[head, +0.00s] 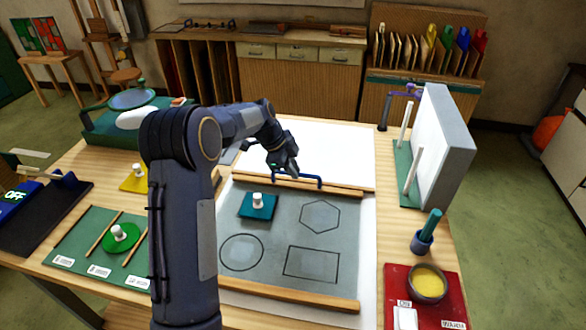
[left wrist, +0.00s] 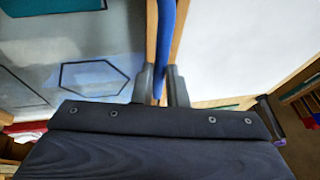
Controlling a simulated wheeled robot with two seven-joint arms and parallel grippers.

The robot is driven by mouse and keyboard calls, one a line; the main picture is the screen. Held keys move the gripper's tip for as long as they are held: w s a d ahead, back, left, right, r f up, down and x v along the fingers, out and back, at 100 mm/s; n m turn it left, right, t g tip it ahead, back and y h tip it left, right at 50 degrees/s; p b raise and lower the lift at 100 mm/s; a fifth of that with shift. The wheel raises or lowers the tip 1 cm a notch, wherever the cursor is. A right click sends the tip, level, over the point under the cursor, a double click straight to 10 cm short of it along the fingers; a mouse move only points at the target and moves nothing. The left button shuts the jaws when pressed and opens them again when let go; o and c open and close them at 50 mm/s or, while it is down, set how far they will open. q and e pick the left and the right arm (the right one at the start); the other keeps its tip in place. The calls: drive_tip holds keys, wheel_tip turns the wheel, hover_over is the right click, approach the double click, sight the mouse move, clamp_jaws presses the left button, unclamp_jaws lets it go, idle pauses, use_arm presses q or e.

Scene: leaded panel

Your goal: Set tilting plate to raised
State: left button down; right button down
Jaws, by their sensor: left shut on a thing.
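The tilting plate (head: 278,267) is a grey panel with a hexagon, a circle and a rectangle outlined on it and wooden strips along its near and far edges. It looks flat or nearly flat on the table. A blue bar handle (head: 309,181) stands at its far edge. In the left wrist view the fingers (left wrist: 162,88) are closed around the blue handle (left wrist: 166,35). My right gripper is not in view.
A teal square with a white knob (head: 258,206) sits on the plate. A white board (head: 330,153) lies behind it. To the right are a thick upright white panel (head: 442,140), a blue cup (head: 422,241) and a yellow-filled bowl (head: 428,282).

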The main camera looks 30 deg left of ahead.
use_arm(q)
drive_tip(key=shift+r, duration=0.1)
drive_tip(key=shift+s+r+b, duration=0.15)
drive_tip(key=shift+r+b, duration=0.3)
drive_tip(key=shift+r, duration=0.05)
drive_tip(key=s+d+r+t+b, duration=0.1)
drive_tip(key=s+r+t+b, duration=0.2)
drive_tip(key=r, duration=0.5)
drive_tip(key=s+d+r+m+t+y+b, duration=0.1)
drive_tip(key=s+r+t+b, duration=0.2)
drive_tip(key=s+r+b, duration=0.3)
drive_tip(key=shift+s+d+r+b, duration=0.3)
drive_tip(key=shift+r+b, duration=0.45)
drive_tip(key=shift+r, duration=0.5)
drive_tip(key=c, duration=1.5)
unclamp_jaws()
drive_tip(key=shift+o, duration=0.2)
